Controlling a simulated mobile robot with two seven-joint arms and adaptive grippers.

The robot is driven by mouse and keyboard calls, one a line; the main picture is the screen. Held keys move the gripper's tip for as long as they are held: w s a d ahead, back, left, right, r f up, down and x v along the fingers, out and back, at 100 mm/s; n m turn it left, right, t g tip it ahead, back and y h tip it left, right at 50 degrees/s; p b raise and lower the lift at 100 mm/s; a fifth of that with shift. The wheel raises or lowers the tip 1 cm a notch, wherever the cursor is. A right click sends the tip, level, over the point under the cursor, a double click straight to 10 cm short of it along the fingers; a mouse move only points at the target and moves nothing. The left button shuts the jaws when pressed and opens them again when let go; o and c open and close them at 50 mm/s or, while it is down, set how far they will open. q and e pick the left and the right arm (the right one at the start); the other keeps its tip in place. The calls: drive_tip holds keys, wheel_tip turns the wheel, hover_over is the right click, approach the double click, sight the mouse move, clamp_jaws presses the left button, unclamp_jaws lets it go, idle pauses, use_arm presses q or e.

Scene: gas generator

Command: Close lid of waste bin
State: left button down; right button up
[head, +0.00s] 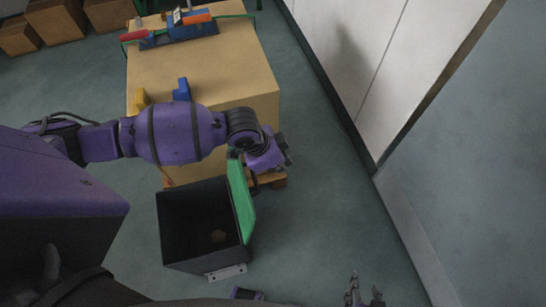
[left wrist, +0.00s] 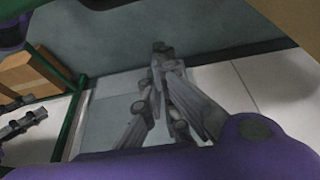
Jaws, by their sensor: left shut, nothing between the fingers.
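The black waste bin (head: 187,262) stands on the floor in the lower middle of the head view. Its green lid (head: 241,203) is open and stands nearly upright along the bin's right edge.
A large cardboard box (head: 215,70) on a wooden pallet stands behind the bin, with tools in a blue holder (head: 180,32) on top. A white wall (head: 350,50) and a grey panel (head: 480,150) bound the right. Floor between bin and panel is clear.

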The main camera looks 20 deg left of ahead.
use_arm(q)
drive_tip(key=s+a, duration=0.1)
drive_tip(key=s+a+f+p, duration=0.1)
drive_tip(key=a, duration=0.1)
drive_tip(key=shift+f, duration=0.15)
use_arm(e)
drive_tip(key=shift+w+a+r, duration=0.2)
drive_tip(key=shift+w+r, duration=0.3)
drive_tip(key=shift+r, duration=0.05)
use_arm(q)
drive_tip(key=shift+w, duration=0.1)
use_arm(e)
drive_tip(key=shift+s+f, duration=0.1)
drive_tip(key=shift+s, duration=0.05)
